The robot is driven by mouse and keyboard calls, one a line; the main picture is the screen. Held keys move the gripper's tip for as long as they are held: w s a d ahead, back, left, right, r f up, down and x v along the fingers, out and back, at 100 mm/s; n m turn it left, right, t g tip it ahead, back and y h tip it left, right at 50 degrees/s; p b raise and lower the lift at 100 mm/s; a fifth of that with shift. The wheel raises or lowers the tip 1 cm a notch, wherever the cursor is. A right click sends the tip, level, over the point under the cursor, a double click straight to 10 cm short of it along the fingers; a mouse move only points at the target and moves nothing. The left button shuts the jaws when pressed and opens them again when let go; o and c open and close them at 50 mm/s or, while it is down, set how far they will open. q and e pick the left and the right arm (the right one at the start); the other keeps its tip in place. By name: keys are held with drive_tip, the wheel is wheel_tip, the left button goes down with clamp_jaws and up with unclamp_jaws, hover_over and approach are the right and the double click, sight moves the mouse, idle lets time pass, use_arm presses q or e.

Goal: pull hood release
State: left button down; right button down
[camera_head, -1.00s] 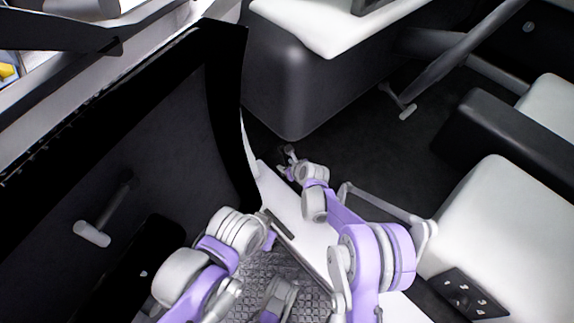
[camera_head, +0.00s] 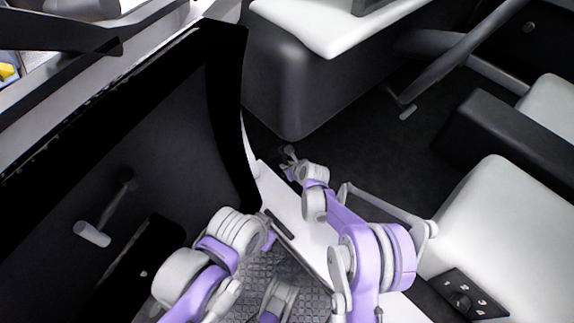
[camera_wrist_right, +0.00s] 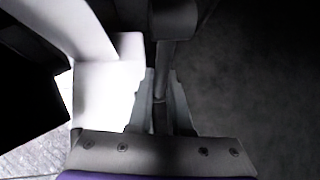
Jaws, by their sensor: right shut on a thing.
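The hood release is a dark grey lever with a wide head (camera_wrist_right: 174,52) and a narrow stem, close in front of my right gripper in the right wrist view. My right gripper (camera_wrist_right: 161,92) has its two fingers on either side of the stem and is shut on it. In the head view my right gripper (camera_head: 289,157) reaches low into the footwell, just inside the white door sill; the lever is too small and covered to make out there. My left arm's end (camera_head: 240,232) is by the open door; its fingers cannot be made out.
The open dark door (camera_head: 150,165) with a grey handle (camera_head: 92,234) stands at left. The white sill (camera_head: 300,225) runs below my right arm. The dashboard (camera_head: 300,85) hangs above the footwell. A white seat (camera_head: 500,220) is at right. The dark floor (camera_head: 390,150) between is clear.

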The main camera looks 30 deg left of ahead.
idle(0.8)
drive_tip(key=shift+w+a+m+t+y+b, duration=0.15)
drive_tip(key=shift+w+a+t+y+b, duration=0.2)
drive_tip(key=shift+a+y+b, duration=0.5)
drive_tip(key=shift+w+a+m+t+y+b, duration=0.15)
drive_tip(key=shift+a+t+y+b, duration=0.35)
drive_tip(key=shift+y, duration=0.6)
drive_tip(key=shift+w+a+m+t+y+b, duration=0.1)
drive_tip(key=shift+w+a+t+y+b, duration=0.2)
drive_tip(key=shift+a+y+b, duration=0.55)
drive_tip(key=shift+d, duration=0.15)
drive_tip(key=c, duration=0.8)
unclamp_jaws()
drive_tip(key=shift+c, duration=0.2)
drive_tip(key=shift+s+d, duration=0.1)
